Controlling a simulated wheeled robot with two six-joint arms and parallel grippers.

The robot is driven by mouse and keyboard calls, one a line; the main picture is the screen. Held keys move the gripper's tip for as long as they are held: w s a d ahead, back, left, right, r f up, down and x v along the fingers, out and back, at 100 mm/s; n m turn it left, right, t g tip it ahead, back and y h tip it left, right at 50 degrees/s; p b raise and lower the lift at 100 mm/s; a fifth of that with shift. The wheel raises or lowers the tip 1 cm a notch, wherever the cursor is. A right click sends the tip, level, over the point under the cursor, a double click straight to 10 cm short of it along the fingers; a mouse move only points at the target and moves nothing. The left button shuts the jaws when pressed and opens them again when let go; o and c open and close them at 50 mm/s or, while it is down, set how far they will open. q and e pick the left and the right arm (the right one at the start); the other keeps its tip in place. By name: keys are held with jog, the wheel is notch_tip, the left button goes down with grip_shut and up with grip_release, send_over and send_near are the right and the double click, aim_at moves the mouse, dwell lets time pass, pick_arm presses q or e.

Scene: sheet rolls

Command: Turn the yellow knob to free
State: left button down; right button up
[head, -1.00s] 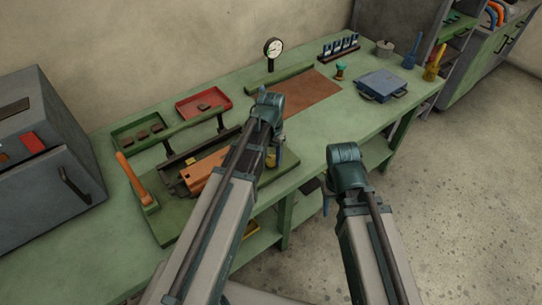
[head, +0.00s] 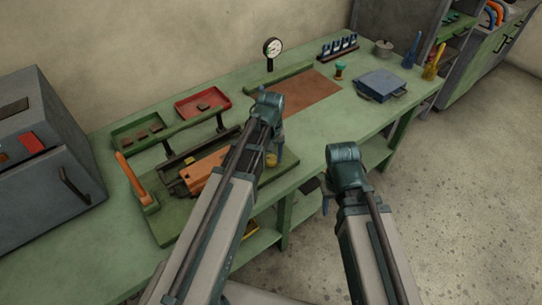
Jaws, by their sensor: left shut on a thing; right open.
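The yellow knob (head: 271,160) is at the right end of the green sheet-roll machine (head: 160,225) on the bench. My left gripper (head: 277,152) points down at the knob and is shut on it. My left arm hides much of the fingers and the middle of the machine. My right gripper (head: 326,202) hangs off the bench's front edge, open and apart from everything. Its fingers are mostly hidden behind its wrist.
Behind the machine are a green tray (head: 116,146) and a red tray (head: 222,111) with dark pieces. A dial gauge (head: 272,48) stands at the back, and a blue box (head: 381,84) lies to the right. A grey cabinet (head: 50,200) is at left. The bench's front right is clear.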

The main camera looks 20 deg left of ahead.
aim_at(272, 160)
dwell(0.3)
pick_arm(q)
jog(key=shift+c, duration=1.4)
grip_release()
jog(key=shift+r, duration=0.1)
notch_tip(272, 160, up, 14)
jog(key=p, duration=1.3)
jog(key=shift+p, duration=0.4)
jog(key=shift+f, duration=0.2)
jog(key=s+d+f+m+y+b, duration=0.1)
jog(key=s+d+m, duration=0.6)
jog(key=s+d, duration=0.3)
jog(key=s, duration=0.4)
jog(key=shift+d+f+b, duration=0.15)
jog(key=shift+f+b, duration=0.1)
jog(key=shift+b, duration=0.1)
